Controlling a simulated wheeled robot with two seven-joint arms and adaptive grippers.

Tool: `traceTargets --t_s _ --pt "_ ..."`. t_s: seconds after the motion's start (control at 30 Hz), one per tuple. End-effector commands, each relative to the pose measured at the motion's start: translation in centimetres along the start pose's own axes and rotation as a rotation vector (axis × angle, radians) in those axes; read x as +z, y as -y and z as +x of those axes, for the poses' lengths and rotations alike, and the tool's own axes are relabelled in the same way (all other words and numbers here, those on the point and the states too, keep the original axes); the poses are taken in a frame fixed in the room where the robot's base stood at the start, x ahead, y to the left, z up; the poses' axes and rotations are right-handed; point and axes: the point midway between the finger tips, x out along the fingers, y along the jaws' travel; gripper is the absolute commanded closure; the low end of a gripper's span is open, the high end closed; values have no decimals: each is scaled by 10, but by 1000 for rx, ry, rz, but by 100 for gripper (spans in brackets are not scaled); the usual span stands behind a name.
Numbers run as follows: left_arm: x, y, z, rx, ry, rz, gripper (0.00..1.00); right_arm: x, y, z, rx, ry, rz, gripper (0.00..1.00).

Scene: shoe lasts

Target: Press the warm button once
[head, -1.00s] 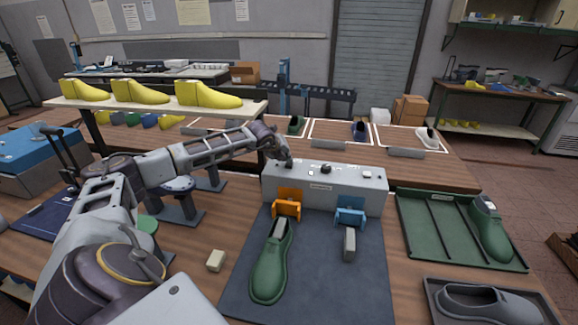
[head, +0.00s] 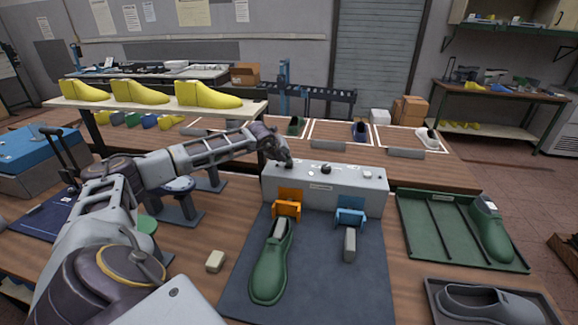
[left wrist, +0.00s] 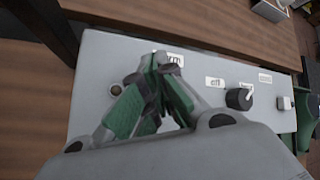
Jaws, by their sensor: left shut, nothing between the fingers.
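The grey control box (head: 318,190) stands at the back of the dark mat, with knobs and labels on its top. My left gripper (head: 287,162) is shut and empty, pointing down over the left part of that top. In the left wrist view its green-padded fingertips (left wrist: 152,72) are together beside a white label (left wrist: 175,60) whose visible letters end in "rm". The warm button is hidden behind the fingers, so I cannot tell whether they touch it. A small brown round fitting (left wrist: 115,90) is left of the fingers. A black knob (left wrist: 239,98) is to their right. My right gripper is not in view.
Orange (head: 287,203) and blue (head: 351,212) holders stand at the box's front. A green last (head: 270,270) lies before the orange one. A green tray (head: 420,235) with another green last is at right. A cream block (head: 215,261) lies left of the mat.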

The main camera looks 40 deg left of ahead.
Motion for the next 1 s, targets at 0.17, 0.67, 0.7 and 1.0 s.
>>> traceTargets --t_s 0.17,0.67,0.7,1.0 --pt "-1 -1 1 0 0 0 100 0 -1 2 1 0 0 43" --pt "-2 -2 3 0 -1 0 100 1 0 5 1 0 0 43" --pt "-2 -2 3 0 -1 0 100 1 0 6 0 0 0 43" --pt "-3 -3 4 1 -1 0 100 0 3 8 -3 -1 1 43"
